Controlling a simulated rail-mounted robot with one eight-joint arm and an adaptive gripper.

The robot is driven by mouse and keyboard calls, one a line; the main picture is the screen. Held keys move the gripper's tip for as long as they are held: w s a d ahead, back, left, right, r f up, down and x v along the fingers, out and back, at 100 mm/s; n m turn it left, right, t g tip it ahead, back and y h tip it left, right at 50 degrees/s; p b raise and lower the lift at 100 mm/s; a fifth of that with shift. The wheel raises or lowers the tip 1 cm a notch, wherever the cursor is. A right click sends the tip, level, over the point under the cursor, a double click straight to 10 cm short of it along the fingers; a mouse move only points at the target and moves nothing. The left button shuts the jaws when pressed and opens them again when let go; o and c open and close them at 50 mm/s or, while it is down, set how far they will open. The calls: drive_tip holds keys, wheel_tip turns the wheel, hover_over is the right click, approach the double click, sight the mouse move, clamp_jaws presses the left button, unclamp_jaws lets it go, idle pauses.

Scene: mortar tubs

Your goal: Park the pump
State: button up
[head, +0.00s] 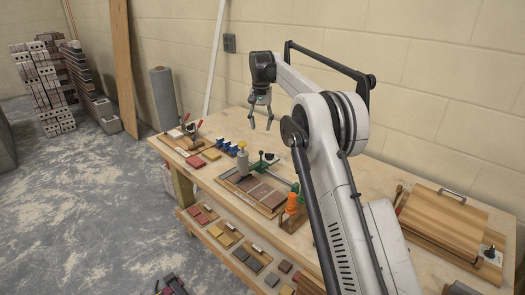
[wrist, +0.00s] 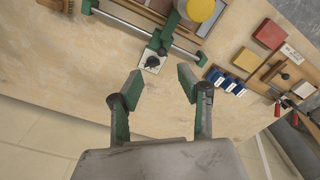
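My gripper (head: 260,122) hangs above the back of the workbench, pointing down. In the wrist view its two green-padded fingers (wrist: 159,83) are spread apart with nothing between them. A grey upright cylinder with a yellow round top (head: 242,160), which may be the pump, stands at the left end of a tray of tiles. In the wrist view its yellow top (wrist: 201,8) is cut by the upper edge, beyond the fingertips. A green and orange upright piece (head: 292,202) stands at the tray's right end. I cannot tell for certain which one is the pump.
A green-ended bar with a black knob (head: 270,157) lies along the tile tray (head: 262,207). Blue blocks (head: 228,146) and a board with red-handled clamps (head: 185,138) are to the left. A wooden board with a handle (head: 445,218) is at right.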

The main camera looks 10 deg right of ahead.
sight(261, 155)
drive_tip(key=f, duration=0.5)
drive_tip(key=w+f, duration=0.1)
drive_tip(key=f, duration=0.4)
drive_tip(key=w+f+p, duration=0.1)
drive_tip(key=f, duration=0.4)
drive_tip(key=shift+d+f, duration=0.2)
drive_tip(key=shift+f, duration=0.2)
clamp_jaws()
